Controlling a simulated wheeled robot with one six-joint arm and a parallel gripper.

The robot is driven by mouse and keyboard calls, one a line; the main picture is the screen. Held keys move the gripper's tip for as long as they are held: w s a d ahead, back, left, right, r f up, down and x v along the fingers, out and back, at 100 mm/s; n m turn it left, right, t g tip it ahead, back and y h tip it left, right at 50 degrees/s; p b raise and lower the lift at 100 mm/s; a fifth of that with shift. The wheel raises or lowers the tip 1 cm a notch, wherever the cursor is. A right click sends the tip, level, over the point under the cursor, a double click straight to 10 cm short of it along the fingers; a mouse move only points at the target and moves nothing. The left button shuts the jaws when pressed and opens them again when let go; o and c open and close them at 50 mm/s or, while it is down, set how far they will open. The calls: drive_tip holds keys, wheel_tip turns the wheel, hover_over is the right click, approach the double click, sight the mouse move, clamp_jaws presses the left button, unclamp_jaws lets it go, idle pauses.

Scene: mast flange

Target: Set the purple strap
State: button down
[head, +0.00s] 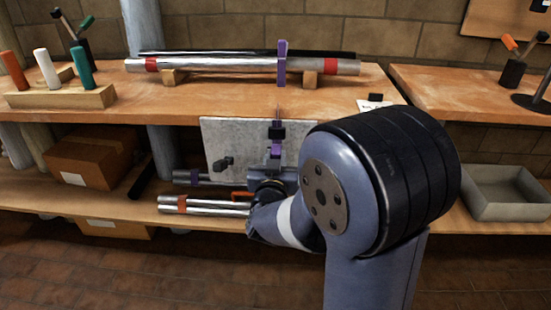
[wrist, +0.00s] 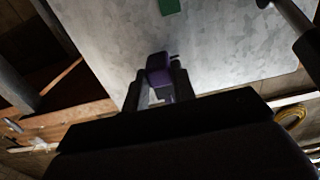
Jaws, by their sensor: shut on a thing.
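A purple strap (head: 282,64) stands upright across a silver tube (head: 215,65) with red bands, which rests on two wooden blocks on the bench. Below it, in front of the grey panel (head: 228,132), my gripper (head: 276,134) points up, with purple showing at and just below its black fingers. In the wrist view my gripper (wrist: 160,84) is shut on a purple piece (wrist: 158,68), seen against the panel (wrist: 110,45). Whether this piece joins the strap on the tube cannot be told.
The bench top (head: 225,100) overhangs a lower shelf with cardboard boxes (head: 90,158) and another red-banded tube (head: 205,206). A holder with coloured handles (head: 60,98) stands at left. A grey tray (head: 505,193) sits at right.

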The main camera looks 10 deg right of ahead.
wheel_tip(320, 180, down, 6)
drive_tip(key=b, duration=0.5)
drive_tip(key=c, duration=1.2)
unclamp_jaws()
drive_tip(key=shift+o, duration=0.2)
drive_tip(key=p+v, duration=0.1)
drive_tip(key=v, duration=1)
drive_tip(key=shift+p, duration=0.4)
